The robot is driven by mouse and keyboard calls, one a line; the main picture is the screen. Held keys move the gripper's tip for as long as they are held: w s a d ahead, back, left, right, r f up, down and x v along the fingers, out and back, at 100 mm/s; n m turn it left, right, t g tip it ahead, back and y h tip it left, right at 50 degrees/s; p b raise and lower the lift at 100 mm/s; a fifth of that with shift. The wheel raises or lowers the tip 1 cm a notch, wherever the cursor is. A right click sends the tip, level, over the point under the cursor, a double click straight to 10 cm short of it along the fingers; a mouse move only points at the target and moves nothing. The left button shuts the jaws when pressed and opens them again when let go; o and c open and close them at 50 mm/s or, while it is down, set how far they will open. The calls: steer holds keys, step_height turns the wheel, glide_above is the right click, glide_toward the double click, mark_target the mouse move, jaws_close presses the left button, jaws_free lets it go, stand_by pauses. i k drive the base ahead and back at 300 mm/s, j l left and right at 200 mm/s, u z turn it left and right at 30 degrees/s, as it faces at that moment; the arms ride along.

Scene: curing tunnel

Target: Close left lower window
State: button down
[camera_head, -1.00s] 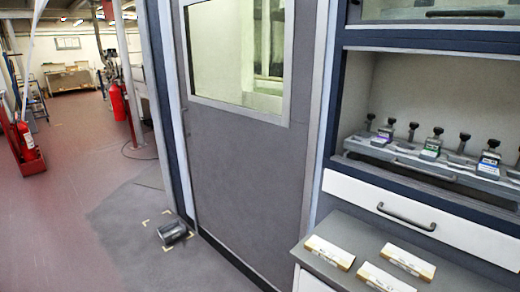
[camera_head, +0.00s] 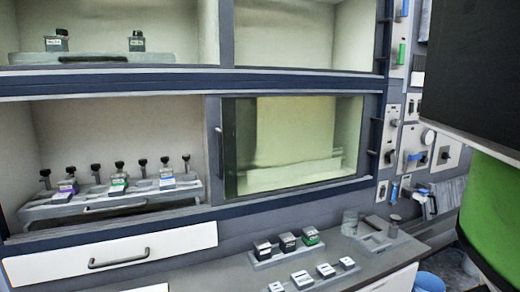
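The left lower bay (camera_head: 30,150) of the cabinet is open at the front, with no pane seen across it. Inside it stands a grey rack (camera_head: 110,205) with several black-knobbed clamps and labelled blocks. A framed glass pane (camera_head: 290,145) covers the lower bay to its right. This pane has a vertical handle (camera_head: 219,145) along its left edge, beside the divider between the two bays. My gripper is not in view, so its state does not show.
A white drawer (camera_head: 110,255) with a dark handle lies below the open bay. The grey counter (camera_head: 225,272) holds small black-and-white blocks (camera_head: 287,241). Wall controls (camera_head: 415,150) are at right. A large black and green shape fills the right edge, possibly part of me.

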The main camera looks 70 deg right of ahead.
mark_target(216, 160)
steer(key=z, duration=1.8)
